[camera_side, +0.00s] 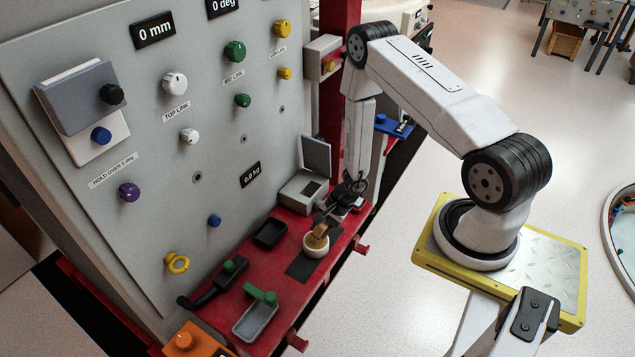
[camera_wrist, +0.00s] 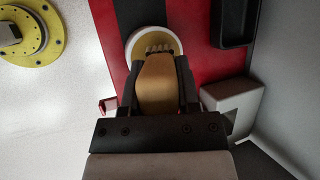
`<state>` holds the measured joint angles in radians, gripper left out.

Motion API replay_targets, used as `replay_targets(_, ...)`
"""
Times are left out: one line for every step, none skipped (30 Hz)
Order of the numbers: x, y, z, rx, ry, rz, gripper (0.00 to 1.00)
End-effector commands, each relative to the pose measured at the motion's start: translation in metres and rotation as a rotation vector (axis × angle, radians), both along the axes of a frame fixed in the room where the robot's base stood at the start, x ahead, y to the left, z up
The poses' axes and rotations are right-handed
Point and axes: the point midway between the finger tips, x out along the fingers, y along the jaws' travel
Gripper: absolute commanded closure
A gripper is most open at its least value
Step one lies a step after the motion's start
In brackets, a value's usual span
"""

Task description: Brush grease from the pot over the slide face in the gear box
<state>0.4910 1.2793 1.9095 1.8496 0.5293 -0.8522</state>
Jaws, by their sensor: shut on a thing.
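A tan brush (camera_side: 319,235) is held in my gripper (camera_side: 325,222), above the red shelf. In the wrist view the brush (camera_wrist: 157,85) lies between the two dark fingers of my gripper (camera_wrist: 158,78), its far end over the round white grease pot (camera_wrist: 132,48). In the side view its lower end is at or inside the mouth of the pot (camera_side: 316,250); I cannot tell how deep. The grey gear box (camera_side: 297,197) stands behind my gripper with its lid (camera_side: 316,156) raised. The slide face inside cannot be made out.
The red shelf (camera_side: 283,308) also holds a black tray (camera_side: 270,234), a dark-handled tool with a green knob (camera_side: 228,268) and a grey tray with a green-handled thing (camera_side: 256,318). The upright panel (camera_side: 220,140) with knobs borders the shelf at the back.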

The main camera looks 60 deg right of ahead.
Motion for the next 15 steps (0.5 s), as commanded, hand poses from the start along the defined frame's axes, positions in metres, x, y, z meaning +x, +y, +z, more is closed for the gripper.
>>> replay_targets(0.001,0.0,0.004,-0.001,-0.002,0.0,1.0)
replay_targets(0.001,0.0,0.005,-0.001,-0.002,-0.001,1.0)
replay_targets(0.001,0.0,0.008,-0.001,-0.002,-0.001,1.0)
replay_targets(0.001,0.0,0.009,0.0,-0.002,-0.001,1.0)
replay_targets(0.0,0.0,0.011,0.0,-0.002,-0.001,1.0)
replay_targets(0.001,0.0,0.014,-0.001,-0.002,-0.001,1.0)
replay_targets(0.001,0.0,0.015,-0.001,-0.003,-0.001,1.0)
replay_targets(0.001,0.0,0.017,0.0,-0.003,0.0,1.0)
replay_targets(0.001,0.0,0.019,0.0,-0.002,0.0,1.0)
replay_targets(0.001,0.0,0.021,0.0,-0.004,0.001,1.0)
replay_targets(0.001,0.0,0.023,0.0,-0.004,0.001,1.0)
replay_targets(0.001,0.0,0.025,0.0,-0.003,0.001,1.0)
replay_targets(0.001,0.0,0.027,0.0,-0.002,0.0,1.0)
replay_targets(0.001,0.0,0.028,0.0,-0.002,0.0,1.0)
replay_targets(0.001,0.0,0.03,0.0,-0.003,0.0,1.0)
